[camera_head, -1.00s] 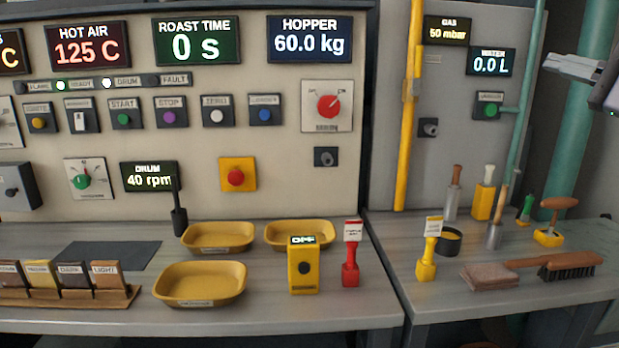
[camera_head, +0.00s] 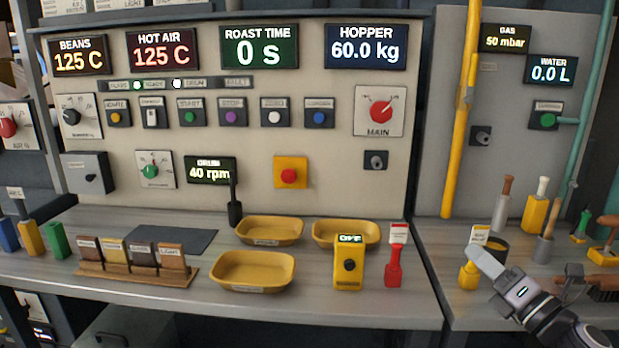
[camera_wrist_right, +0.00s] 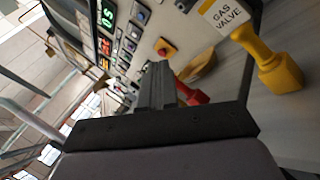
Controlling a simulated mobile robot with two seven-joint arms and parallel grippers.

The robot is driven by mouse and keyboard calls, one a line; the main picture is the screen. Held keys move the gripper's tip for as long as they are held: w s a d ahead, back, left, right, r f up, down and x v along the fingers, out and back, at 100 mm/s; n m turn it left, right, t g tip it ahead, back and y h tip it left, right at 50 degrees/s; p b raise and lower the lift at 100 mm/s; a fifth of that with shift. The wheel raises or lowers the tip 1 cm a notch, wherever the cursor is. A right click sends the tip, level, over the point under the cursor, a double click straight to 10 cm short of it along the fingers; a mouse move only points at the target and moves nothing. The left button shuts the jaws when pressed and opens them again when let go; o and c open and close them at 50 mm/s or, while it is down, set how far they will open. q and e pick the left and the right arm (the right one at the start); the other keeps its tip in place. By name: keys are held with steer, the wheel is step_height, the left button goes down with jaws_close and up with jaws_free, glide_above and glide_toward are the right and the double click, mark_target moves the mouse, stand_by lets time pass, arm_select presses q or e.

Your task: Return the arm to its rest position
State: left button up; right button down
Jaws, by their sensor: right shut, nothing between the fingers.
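My right gripper (camera_head: 486,262) comes in from the lower right in the head view, in front of the right-hand bench. Its fingers are closed together and empty, and they overlap the yellow gas valve handle (camera_head: 469,275) in the picture. In the right wrist view the closed fingers (camera_wrist_right: 160,85) point toward the panel. The yellow handle with its "GAS VALVE" tag (camera_wrist_right: 225,14) stands to the right of the fingers there, apart from them. My left gripper is not in view.
Yellow trays (camera_head: 253,272), a yellow scale-like box (camera_head: 348,268) and a red tagged handle (camera_head: 394,262) stand on the left bench. Brushes and tools, including a wooden-handled scoop (camera_head: 502,205), stand on the right bench. A control panel (camera_head: 330,110) rises behind.

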steer(key=s+a+f+m+g+h+p, duration=0.1)
steer(key=s+a+f+m+g+h, duration=0.15)
steer(key=s+f+m, duration=0.55)
steer(key=s+a+f+m+g+h, duration=0.1)
steer(key=s+a+f+m+h, duration=0.25)
steer(key=f+m, duration=0.85)
steer(key=s+a+f+m+g, duration=0.2)
steer(key=s+f+m, duration=0.3)
steer(key=s, duration=0.3)
steer(key=s+a+f+m+g, duration=0.3)
steer(key=s+f+m, duration=0.2)
steer(key=s, duration=0.3)
steer(key=shift+s+a+f+h+p, duration=0.2)
steer(key=shift+f+h+p, duration=0.1)
steer(key=shift+f, duration=0.1)
